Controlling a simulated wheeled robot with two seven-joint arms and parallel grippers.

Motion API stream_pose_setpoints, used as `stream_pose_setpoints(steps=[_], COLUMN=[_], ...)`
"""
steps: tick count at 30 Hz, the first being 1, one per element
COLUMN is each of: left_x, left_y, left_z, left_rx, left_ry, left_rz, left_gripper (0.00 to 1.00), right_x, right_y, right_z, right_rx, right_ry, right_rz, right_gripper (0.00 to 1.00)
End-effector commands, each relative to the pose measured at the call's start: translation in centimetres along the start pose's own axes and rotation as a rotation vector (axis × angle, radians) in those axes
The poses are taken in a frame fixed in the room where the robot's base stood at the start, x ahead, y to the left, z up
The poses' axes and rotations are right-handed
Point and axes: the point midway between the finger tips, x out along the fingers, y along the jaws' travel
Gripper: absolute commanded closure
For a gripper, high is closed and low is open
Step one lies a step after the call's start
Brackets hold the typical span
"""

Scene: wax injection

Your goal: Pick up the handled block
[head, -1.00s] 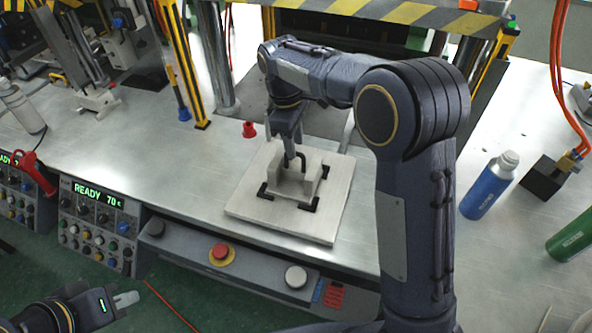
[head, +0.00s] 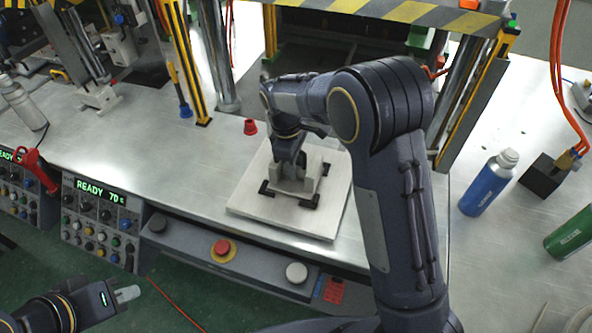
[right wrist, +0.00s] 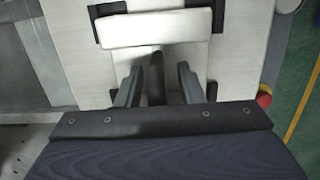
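The handled block (head: 298,186) is pale grey and sits on a square light plate (head: 262,217), between black corner brackets. In the right wrist view the block (right wrist: 155,28) lies ahead of my right gripper, and its dark handle (right wrist: 156,75) stands between the two fingers. My right gripper (right wrist: 158,82) is open, with a gap on each side of the handle. In the head view my right gripper (head: 289,166) is low over the block and hides the handle. My left gripper (head: 127,294) is at the lower left, away from the block; its finger gap cannot be made out.
A red cup-like piece (head: 250,127) stands behind the plate. Press columns rise behind it. A blue bottle (head: 489,183), a black block (head: 543,177) and a green bottle (head: 570,235) are at the right. A control box (head: 98,222) and red button (head: 221,248) line the front.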

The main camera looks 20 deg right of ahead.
Motion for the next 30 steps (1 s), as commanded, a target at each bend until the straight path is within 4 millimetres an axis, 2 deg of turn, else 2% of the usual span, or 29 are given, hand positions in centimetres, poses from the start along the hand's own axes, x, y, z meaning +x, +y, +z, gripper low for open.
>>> stream_pose_setpoints(steps=[1,7,8,30], left_x=[0.0,0.0,0.0,-0.01], left_y=[0.0,0.0,0.0,0.0], left_z=[0.0,0.0,0.0,0.0], left_rx=[0.0,0.0,0.0,0.0], left_ry=[0.0,0.0,0.0,0.0], left_rz=[0.0,0.0,0.0,0.0], left_gripper=[1.0,1.0,1.0,1.0], right_x=[-0.02,-0.05,-0.05,-0.11], right_y=[0.01,0.01,0.01,0.02], right_z=[-0.01,-0.01,-0.01,-0.01], right_rx=[0.0,0.0,0.0,0.0], right_ry=[0.0,0.001,0.0,0.001], right_rz=[0.0,0.0,0.0,0.001], right_gripper=[0.73,0.99,1.0,1.0])
